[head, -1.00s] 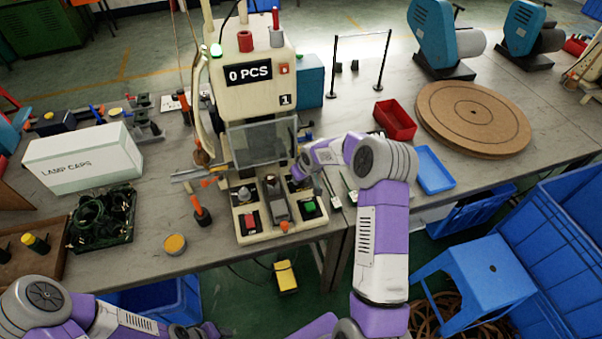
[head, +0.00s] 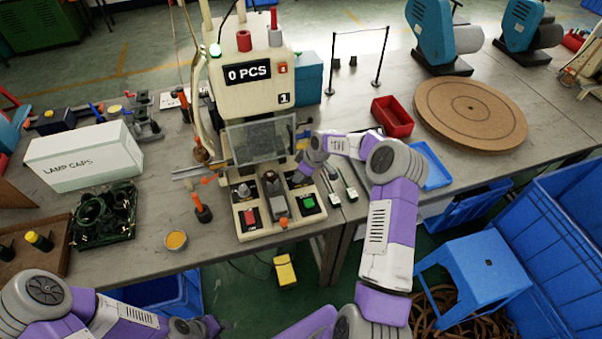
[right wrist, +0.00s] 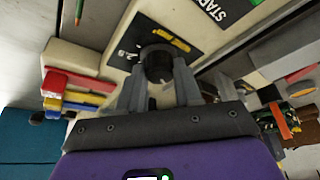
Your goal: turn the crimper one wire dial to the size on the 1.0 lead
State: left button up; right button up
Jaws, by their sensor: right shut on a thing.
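The crimper marked 1 (head: 249,75) stands at the middle of the bench, its display reading 0 PCS. In the right wrist view a dark round dial (right wrist: 158,64) with a yellow mark sits on a black plate (right wrist: 124,50) with a small printed number, perhaps 2.5. My right gripper (right wrist: 160,88) is shut on this dial, a finger on each side. In the head view my right gripper (head: 304,170) is at the right side of the crimper's base and hides the dial. Of my left gripper only a part (head: 210,326) shows at the bottom edge; its fingers are hidden. I cannot read a 1.0 lead.
Two slim items with pale ends (head: 343,196) lie right of the crimper. A red bin (head: 392,117) and a round brown board (head: 470,112) are farther right.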

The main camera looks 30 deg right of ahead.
dwell(0.3)
jog(key=o, duration=1)
jog(key=shift+o, duration=0.2)
jog(key=v, duration=0.7)
jog(key=shift+s+r+p, duration=0.2)
jog(key=shift+r+p, duration=0.05)
jog(key=shift+p, duration=0.15)
jog(key=shift+d, duration=0.15)
